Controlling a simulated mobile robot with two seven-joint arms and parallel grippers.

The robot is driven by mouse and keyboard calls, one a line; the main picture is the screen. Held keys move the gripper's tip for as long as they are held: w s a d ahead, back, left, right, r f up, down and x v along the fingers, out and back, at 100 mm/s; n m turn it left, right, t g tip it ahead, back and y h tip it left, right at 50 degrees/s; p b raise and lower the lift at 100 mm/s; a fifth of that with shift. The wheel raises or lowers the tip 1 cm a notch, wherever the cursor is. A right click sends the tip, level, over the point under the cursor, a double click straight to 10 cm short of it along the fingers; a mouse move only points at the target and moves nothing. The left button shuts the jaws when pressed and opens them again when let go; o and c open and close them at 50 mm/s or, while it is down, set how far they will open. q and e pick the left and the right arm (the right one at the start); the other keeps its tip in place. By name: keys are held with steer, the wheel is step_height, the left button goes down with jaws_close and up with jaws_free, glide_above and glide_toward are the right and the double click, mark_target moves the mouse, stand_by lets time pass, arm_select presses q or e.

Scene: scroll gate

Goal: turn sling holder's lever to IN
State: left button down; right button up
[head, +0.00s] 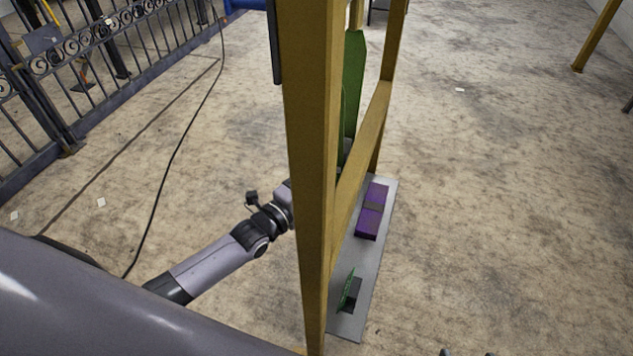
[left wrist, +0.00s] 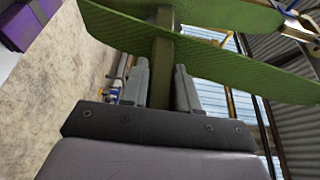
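My left arm reaches to a yellow-brown upright frame in the head view, and the post hides its gripper. In the left wrist view my left gripper (left wrist: 163,75) has its two fingers apart, one on each side of a brownish bar (left wrist: 164,45). I cannot tell whether they press on it. Long green ribbed slabs (left wrist: 220,68) cross in front of the fingers; green upright pieces (head: 353,75) also show behind the frame in the head view. No lever or IN mark can be read. Two small dark tips (head: 467,352) at the bottom edge may be my right gripper.
The yellow-brown frame (head: 314,150) stands close in front. A grey plate (head: 345,322) beside it bears a purple block (head: 372,212) and a small green piece (head: 347,290). A scrolled metal gate (head: 100,45) stands at left. A dark cable (head: 172,165) lies on the floor. The right floor is mostly clear.

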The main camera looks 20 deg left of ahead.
arm_select(q)
steer(key=shift+f+b, duration=0.4)
steer(key=shift+b, duration=0.25)
arm_select(e)
step_height(320, 180, down, 5)
steer(key=b, duration=0.3)
arm_select(q)
step_height(320, 180, down, 6)
steer(key=w+m+t+h+b, duration=0.2)
steer(key=m+t+h+b, duration=0.2)
steer(key=b, duration=1.3)
steer(key=shift+t, duration=0.6)
arm_select(e)
steer(key=w+a+r+n+t+y, duration=0.1)
steer(key=w+a+t+y, duration=0.2)
steer(key=a, duration=0.4)
steer(key=shift+w+r+n+y, duration=0.2)
steer(key=shift+r+n+y, duration=0.15)
steer(key=shift+y, duration=0.15)
arm_select(q)
steer(key=shift+r, duration=0.15)
steer(key=c, duration=0.9)
jaws_free()
